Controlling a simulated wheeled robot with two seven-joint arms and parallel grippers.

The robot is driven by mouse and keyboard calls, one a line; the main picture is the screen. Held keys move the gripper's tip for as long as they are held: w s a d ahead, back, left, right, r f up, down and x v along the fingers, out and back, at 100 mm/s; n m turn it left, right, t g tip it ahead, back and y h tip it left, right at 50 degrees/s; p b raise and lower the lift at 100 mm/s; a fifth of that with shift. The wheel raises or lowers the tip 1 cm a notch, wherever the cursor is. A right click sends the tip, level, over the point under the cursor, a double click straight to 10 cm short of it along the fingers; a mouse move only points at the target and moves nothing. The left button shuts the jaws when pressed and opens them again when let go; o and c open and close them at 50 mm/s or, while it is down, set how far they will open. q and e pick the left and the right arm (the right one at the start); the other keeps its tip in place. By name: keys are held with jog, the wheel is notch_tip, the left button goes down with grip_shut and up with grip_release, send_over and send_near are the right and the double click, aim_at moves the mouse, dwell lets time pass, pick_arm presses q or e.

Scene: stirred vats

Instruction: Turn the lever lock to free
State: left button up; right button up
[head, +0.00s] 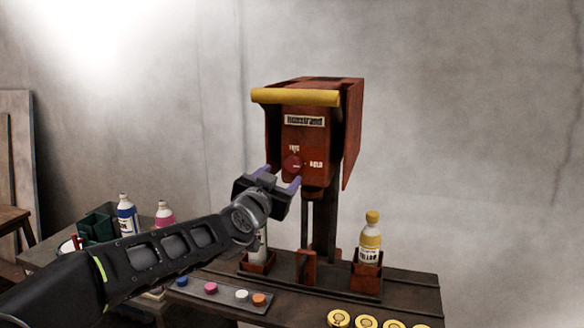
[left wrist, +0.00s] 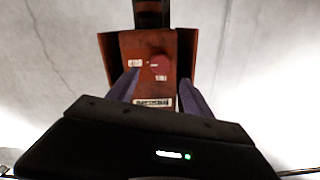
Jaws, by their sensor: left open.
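The lever lock is a round red knob (head: 293,163) on the front of a rust-red machine (head: 310,132). One small label (head: 294,148) sits above it and a "HOLD" label (head: 316,164) to its right. A small pale mark on the knob seems to point toward HOLD. My left gripper (head: 281,176) is open and empty, just in front of and below the knob. In the left wrist view the knob (left wrist: 160,62) shows upside down beyond the two spread fingers, apart from them. My right gripper is not in view.
A yellow bar (head: 295,97) juts out above the panel. Below, a yellow-capped bottle (head: 370,240) stands in a holder on the dark bench (head: 400,286). Blue (head: 126,215) and pink (head: 165,214) bottles stand left, behind my arm. Coloured buttons (head: 241,295) line the bench front.

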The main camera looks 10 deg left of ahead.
aim_at(292, 166)
pick_arm(q)
jog(key=w+p, duration=0.1)
jog(key=w, duration=0.1)
jog(key=w+p, duration=0.1)
jog(key=w, duration=0.1)
jog(key=w+p, duration=0.1)
jog(key=w, duration=0.2)
jog(key=shift+d, duration=0.25)
jog(key=shift+w, duration=0.45)
jog(key=shift+c, duration=0.2)
grip_shut()
